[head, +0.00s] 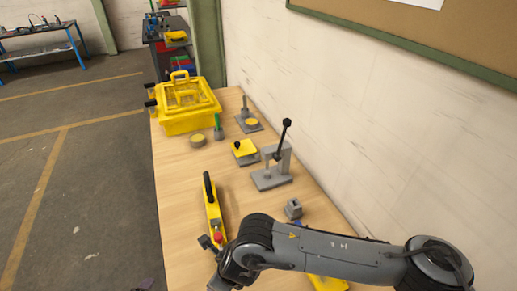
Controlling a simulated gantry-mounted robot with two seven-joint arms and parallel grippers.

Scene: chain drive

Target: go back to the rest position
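My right arm (320,248) comes in from the right along the bottom of the head view and reaches over the near part of the wooden bench. Its far end runs down to the bottom edge of the picture, and I cannot see the gripper fingers there. My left arm and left gripper do not show in this view.
On the bench (180,178), a yellow tool with a black handle (212,208) lies left of my arm. A grey lever press (273,168), a yellow block (244,152), a round yellow-topped piece (198,140) and a yellow crate (187,107) stand beyond. A wall borders the right.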

